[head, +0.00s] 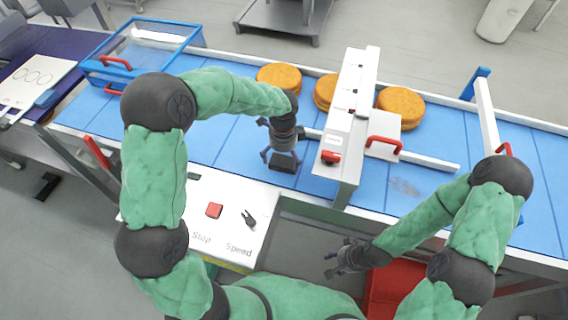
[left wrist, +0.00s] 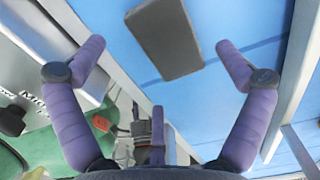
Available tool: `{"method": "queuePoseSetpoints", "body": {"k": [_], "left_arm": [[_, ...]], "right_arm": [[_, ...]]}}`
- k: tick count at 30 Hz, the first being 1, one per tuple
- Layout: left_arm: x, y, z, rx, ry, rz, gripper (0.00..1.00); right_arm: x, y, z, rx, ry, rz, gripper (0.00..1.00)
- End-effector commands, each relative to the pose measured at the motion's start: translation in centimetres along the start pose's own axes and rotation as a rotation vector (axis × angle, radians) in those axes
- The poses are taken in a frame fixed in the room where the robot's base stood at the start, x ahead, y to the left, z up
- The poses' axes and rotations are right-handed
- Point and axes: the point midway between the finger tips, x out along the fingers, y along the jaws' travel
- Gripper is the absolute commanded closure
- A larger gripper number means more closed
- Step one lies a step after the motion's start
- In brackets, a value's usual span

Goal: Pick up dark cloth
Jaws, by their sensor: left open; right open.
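The dark cloth (head: 283,163) lies on the blue conveyor belt as a small dark grey, flat rectangle. It lies to the left of the white machine. In the left wrist view the cloth (left wrist: 166,38) lies tilted past the spread fingers, near the top of the picture. My left gripper (head: 281,154) points down, open and empty, over the cloth, hiding part of it in the head view. I see a gap between its purple fingers in the wrist view, with neither finger on the cloth. My right gripper (head: 334,263) is open and empty, low in front of the conveyor.
A white machine (head: 345,130) with red handle spans the belt (head: 220,145) close right of my left gripper. Orange rounds (head: 400,105) sit along the belt's far side. A control panel (head: 180,215) with red button stands in front. A blue-framed clear box (head: 140,50) stands at left.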

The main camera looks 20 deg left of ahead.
Motion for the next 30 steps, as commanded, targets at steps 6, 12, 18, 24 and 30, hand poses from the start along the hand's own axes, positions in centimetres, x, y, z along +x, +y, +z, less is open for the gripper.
{"method": "queuePoseSetpoints", "body": {"k": [6, 12, 18, 24, 30], "left_arm": [[3.0, 0.1, 0.1, 0.0, 0.0, 0.002, 0.0], [3.1, 0.0, 0.1, 0.0, 0.0, 0.0, 0.0], [3.1, 0.0, 0.1, 0.0, 0.0, 0.0, 0.45], [3.1, 0.0, 0.1, 0.0, 0.0, 0.0, 0.51], [3.0, 0.0, 0.1, 0.0, 0.0, 0.0, 0.51]], "right_arm": [[0.8, 0.3, 0.0, 0.0, 0.0, 0.0, 0.51], [0.8, 0.3, 0.0, 0.0, 0.0, 0.0, 0.51], [0.8, 0.3, 0.0, 0.0, 0.0, 0.0, 0.51], [0.8, 0.3, 0.0, 0.0, 0.0, 0.0, 0.51], [0.7, 0.3, 0.0, 0.0, 0.0, 0.0, 0.51]]}}
